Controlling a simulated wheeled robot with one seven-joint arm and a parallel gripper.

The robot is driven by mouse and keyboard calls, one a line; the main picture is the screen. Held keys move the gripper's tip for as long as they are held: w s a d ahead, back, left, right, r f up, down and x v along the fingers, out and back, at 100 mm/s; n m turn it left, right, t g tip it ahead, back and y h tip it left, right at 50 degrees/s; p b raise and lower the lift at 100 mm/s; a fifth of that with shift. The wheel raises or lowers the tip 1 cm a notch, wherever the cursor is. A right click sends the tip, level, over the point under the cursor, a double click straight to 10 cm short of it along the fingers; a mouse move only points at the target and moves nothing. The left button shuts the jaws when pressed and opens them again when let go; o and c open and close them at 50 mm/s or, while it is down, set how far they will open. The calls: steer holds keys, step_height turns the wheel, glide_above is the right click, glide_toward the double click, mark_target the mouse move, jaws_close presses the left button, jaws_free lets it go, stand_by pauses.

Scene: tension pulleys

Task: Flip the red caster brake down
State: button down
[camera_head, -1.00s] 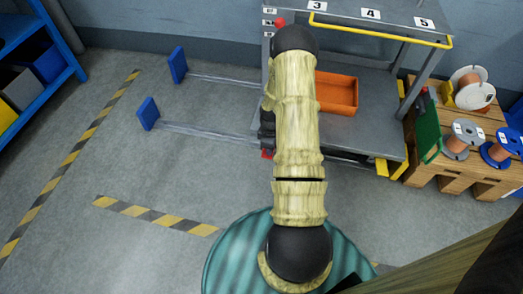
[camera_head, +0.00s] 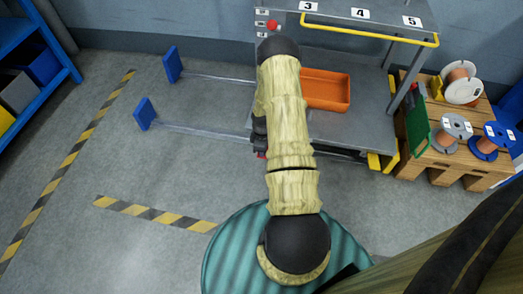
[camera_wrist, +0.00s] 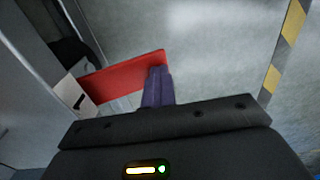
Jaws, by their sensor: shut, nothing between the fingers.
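The red caster brake (camera_wrist: 115,76) shows in the wrist view as a flat red lever, slanting up to the right. My gripper (camera_wrist: 158,86) has its purple fingers together, with nothing between them. The fingertips overlap the brake's right end in the picture; I cannot tell whether they touch it. In the head view only a small bit of red (camera_head: 262,154) shows low at the cart's left side, and my arm hides most of that corner. The grey cart (camera_head: 350,130) stands against the wall.
An orange bin (camera_head: 326,90) sits on the cart's lower shelf. Two rails with blue end plates (camera_head: 145,113) reach left from the cart. A wooden pallet (camera_head: 445,165) with cable spools stands at right. Open floor (camera_head: 90,165) lies at left.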

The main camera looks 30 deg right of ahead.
steer(key=shift+s+a+f, duration=0.1)
steer(key=shift+f, duration=0.1)
steer(key=shift+a+r+p, duration=0.1)
steer(key=shift+r+p, duration=0.35)
steer(key=shift+p, duration=0.25)
step_height(320, 180, up, 13)
steer(key=s+a+p, duration=0.2)
steer(key=p, duration=0.6)
steer(key=shift+s, duration=0.15)
